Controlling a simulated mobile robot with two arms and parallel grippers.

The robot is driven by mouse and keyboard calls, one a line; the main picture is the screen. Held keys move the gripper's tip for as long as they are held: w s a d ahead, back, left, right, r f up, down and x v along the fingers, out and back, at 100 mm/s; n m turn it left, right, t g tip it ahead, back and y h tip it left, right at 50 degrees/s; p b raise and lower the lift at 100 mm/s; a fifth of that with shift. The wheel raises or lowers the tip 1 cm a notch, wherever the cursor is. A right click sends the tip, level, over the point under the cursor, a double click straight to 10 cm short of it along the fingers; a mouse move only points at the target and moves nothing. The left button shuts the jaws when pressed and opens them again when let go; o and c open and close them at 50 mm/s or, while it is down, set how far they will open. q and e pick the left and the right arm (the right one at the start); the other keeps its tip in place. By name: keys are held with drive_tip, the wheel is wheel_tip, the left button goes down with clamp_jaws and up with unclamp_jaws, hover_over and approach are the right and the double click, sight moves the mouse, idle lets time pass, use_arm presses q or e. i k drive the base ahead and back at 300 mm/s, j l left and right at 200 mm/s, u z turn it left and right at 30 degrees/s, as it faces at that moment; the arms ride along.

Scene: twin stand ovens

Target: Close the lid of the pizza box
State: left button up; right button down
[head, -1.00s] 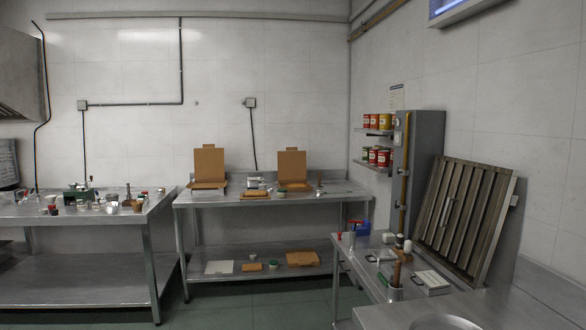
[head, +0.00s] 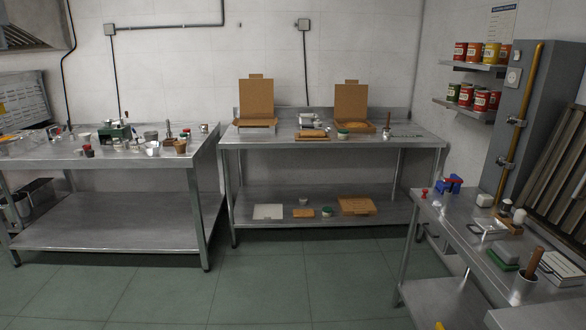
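Two cardboard pizza boxes stand open on the steel table (head: 340,139) against the back wall. The left pizza box (head: 249,123) has its lid (head: 257,98) raised upright. The right pizza box (head: 366,129) also has its lid (head: 351,102) upright, and something round and yellowish, perhaps a pizza, shows inside it. I cannot tell which box the task means. Neither of my grippers is in view.
A second steel table (head: 110,158) with small items stands at the left. A side table (head: 455,215) with tools stands at the right. Cans (head: 475,95) sit on wall shelves. A flat cardboard box (head: 357,205) lies on the lower shelf. The green floor (head: 280,280) ahead is clear.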

sight(350, 101)
drive_tip(key=i+u, duration=0.15)
drive_tip(key=i, duration=0.35)
drive_tip(key=i+l+u, duration=0.1)
drive_tip(key=i, duration=0.4)
drive_tip(key=i+l+u, duration=0.15)
drive_tip(key=i, duration=0.35)
drive_tip(key=i+l+u, duration=0.15)
drive_tip(key=i, duration=0.3)
drive_tip(key=i+l+u, duration=0.1)
drive_tip(key=i+l, duration=0.25)
drive_tip(key=i, duration=0.15)
